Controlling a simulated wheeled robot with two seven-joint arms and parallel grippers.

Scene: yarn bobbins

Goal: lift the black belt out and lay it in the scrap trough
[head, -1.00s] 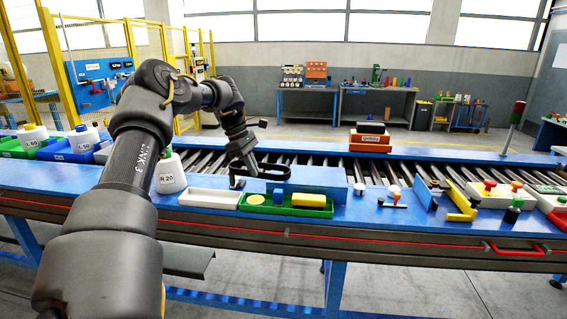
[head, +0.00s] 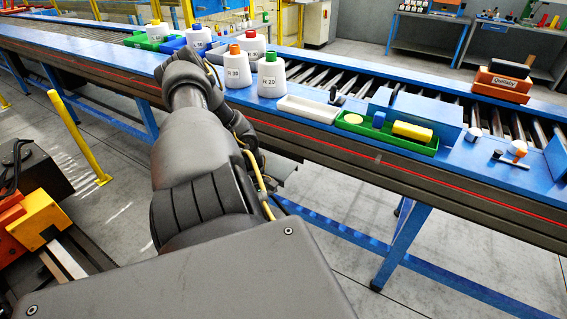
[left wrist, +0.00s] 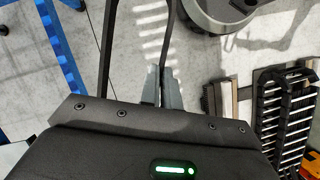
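My left gripper (left wrist: 164,88) is in the left wrist view with its grey fingers closed on the black belt (left wrist: 168,35). One dark strand of the belt runs up from between the fingers, and another strand stands to the left. Floor lies below them. In the head view my left arm reaches forward, and its gripper and the belt are hidden behind the arm. A long, empty white tray (head: 307,109) lies on the blue conveyor edge; I cannot tell whether this is the scrap trough. My right gripper is not in view.
Beside the white tray is a green tray (head: 387,138) with a yellow cylinder (head: 412,131). Several white bobbins (head: 271,77) stand left of it. A yellow post (head: 78,137) and an orange and yellow machine part (head: 41,216) stand at the left.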

